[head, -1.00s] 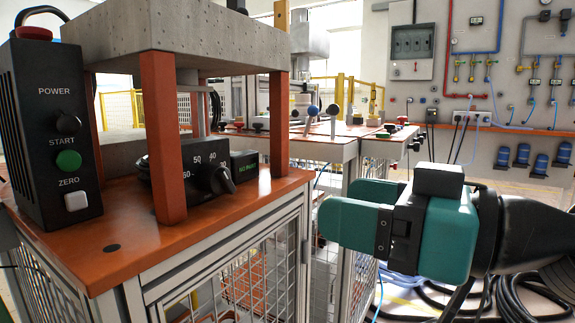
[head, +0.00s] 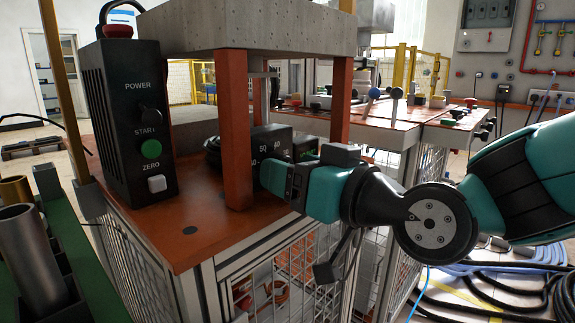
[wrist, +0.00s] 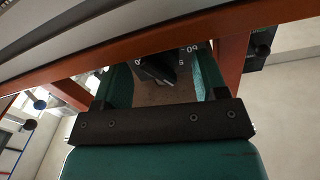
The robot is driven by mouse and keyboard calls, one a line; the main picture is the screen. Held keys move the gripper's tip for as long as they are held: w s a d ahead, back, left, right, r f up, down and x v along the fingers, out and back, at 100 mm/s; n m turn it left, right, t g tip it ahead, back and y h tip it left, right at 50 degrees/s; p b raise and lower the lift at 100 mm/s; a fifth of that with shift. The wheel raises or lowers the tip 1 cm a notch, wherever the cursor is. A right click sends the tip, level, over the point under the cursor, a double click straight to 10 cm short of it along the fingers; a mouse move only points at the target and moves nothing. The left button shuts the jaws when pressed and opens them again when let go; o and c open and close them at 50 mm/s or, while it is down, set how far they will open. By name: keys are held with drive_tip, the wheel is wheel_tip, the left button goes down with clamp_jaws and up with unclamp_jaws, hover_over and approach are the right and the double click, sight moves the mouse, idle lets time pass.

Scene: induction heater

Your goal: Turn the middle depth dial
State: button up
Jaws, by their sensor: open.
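The depth dial (wrist: 156,68) is a black pointer knob with white numbers beside it. It shows at the top middle of the wrist view, between the two teal fingers of my gripper (wrist: 160,66). The fingers are apart, one on each side of the knob; I cannot tell whether either touches it. In the head view, the dial's black housing (head: 266,140) sits on the orange table between the orange posts. My gripper (head: 272,172) is in front of it there and hides the knob.
Orange posts (head: 237,125) stand close to my gripper and carry a grey slab (head: 245,32) above. A black control box (head: 125,110) with POWER, START and ZERO buttons stands left. The orange tabletop (head: 200,215) is bare in front. Cables lie on the floor at right.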

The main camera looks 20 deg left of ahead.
drive_tip(key=shift+w+a, duration=0.25)
drive_tip(key=shift+a, duration=0.3)
drive_tip(key=c, duration=0.9)
drive_tip(key=n+b, duration=0.1)
drive_tip(key=b, duration=0.1)
drive_tip(key=n+b, duration=0.1)
drive_tip(key=shift+f+b, duration=0.35)
drive_tip(key=shift+r+n+b, duration=0.1)
drive_tip(key=shift+n+b, duration=0.85)
drive_tip(key=shift+n, duration=0.05)
drive_tip(key=shift+r+n, duration=0.25)
drive_tip(key=shift+n, duration=0.15)
drive_tip(key=o, duration=0.9)
